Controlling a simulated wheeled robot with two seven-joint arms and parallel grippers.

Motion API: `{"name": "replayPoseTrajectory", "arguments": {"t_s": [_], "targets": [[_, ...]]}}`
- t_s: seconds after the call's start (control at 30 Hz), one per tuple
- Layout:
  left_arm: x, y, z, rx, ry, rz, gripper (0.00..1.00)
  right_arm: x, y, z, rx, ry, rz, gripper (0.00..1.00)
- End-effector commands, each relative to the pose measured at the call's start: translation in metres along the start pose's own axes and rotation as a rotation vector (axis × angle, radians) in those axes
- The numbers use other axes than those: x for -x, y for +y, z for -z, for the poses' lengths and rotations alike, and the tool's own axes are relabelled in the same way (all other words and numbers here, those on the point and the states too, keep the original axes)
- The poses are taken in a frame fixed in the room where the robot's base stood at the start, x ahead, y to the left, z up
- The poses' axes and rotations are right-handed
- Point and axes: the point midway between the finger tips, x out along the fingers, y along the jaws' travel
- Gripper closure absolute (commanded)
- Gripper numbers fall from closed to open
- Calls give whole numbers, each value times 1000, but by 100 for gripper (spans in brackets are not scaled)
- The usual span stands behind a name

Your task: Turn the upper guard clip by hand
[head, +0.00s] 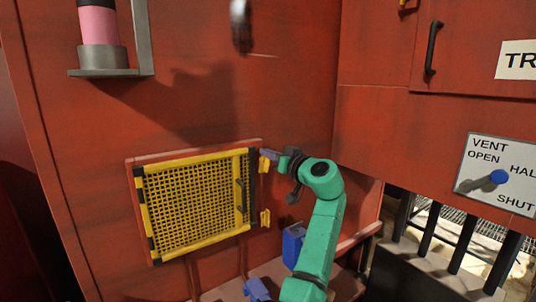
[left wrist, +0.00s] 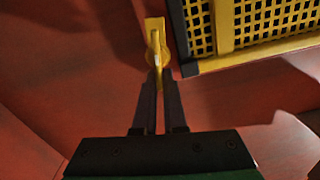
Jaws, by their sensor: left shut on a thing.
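The yellow mesh guard (head: 195,198) sits on the red wall, with black corners and a black handle on its right side. The upper guard clip (head: 264,165) is a small yellow piece at the guard's upper right edge. It also shows in the left wrist view (left wrist: 155,35), beside the guard's corner. My left gripper (head: 270,155) is at this clip. In the left wrist view its fingers (left wrist: 158,78) are shut on the clip's narrow yellow tab. The fingertips hide part of the clip. The lower clip (head: 265,218) is free. My right gripper is not in view.
A blue box (head: 292,246) and another blue piece (head: 257,289) are low near my arm. A vent panel (head: 498,175) with a blue-knobbed lever is at right, above dark bars. A pink-and-grey cylinder (head: 99,27) stands on a bracket at upper left.

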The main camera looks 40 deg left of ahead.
Motion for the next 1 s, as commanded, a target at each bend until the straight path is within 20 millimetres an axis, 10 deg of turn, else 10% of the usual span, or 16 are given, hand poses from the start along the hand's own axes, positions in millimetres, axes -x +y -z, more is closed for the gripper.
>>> {"name": "replayPoseTrajectory", "arguments": {"t_s": [1.0], "targets": [[1, 24, -13, -956, -4, -3, 100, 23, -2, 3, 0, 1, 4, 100]]}}
